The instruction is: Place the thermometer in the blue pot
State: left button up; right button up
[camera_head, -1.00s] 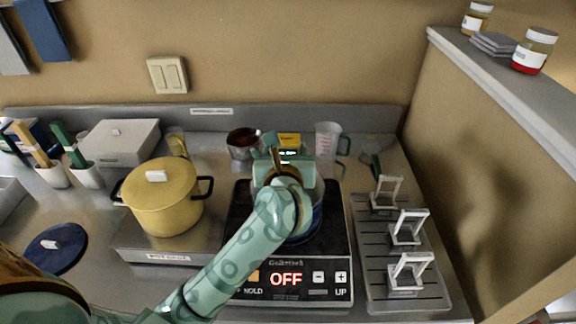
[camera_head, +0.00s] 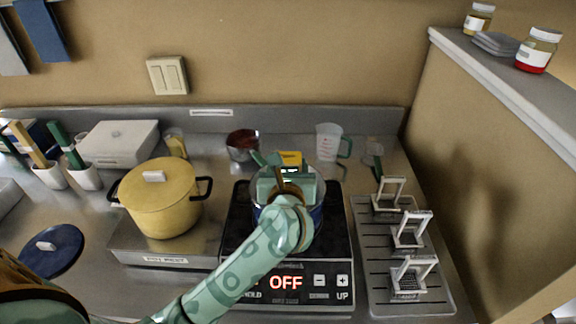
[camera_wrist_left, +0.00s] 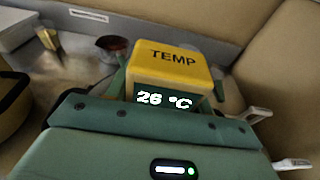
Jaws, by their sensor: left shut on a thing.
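The thermometer is a yellow box (camera_head: 290,158) marked TEMP; in the left wrist view (camera_wrist_left: 172,62) its display reads 26 °C. My left gripper (camera_head: 287,172) is shut on it and holds it over the blue pot (camera_head: 319,214). The pot stands on the black cooker and is mostly hidden behind my gripper and forearm. I cannot tell how far the thermometer's lower end reaches into the pot. My right gripper is not in view.
The cooker (camera_head: 335,245) shows OFF. A yellow pot (camera_head: 160,212) stands to its left and a blue lid (camera_head: 55,252) lies further left. A rack (camera_head: 375,275) with several white-handled items is on the right. A red-filled pan (camera_head: 243,147) and measuring jug (camera_head: 327,143) stand behind.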

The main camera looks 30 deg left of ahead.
pick_arm(q)
jog(key=o, duration=1.5)
jog(key=shift+c, duration=0.2)
jog(key=shift+r, duration=0.1)
jog(key=shift+r+p, duration=0.35)
jog(key=shift+p, duration=0.05)
jog(key=v, duration=1.2)
jog(key=shift+r, duration=0.15)
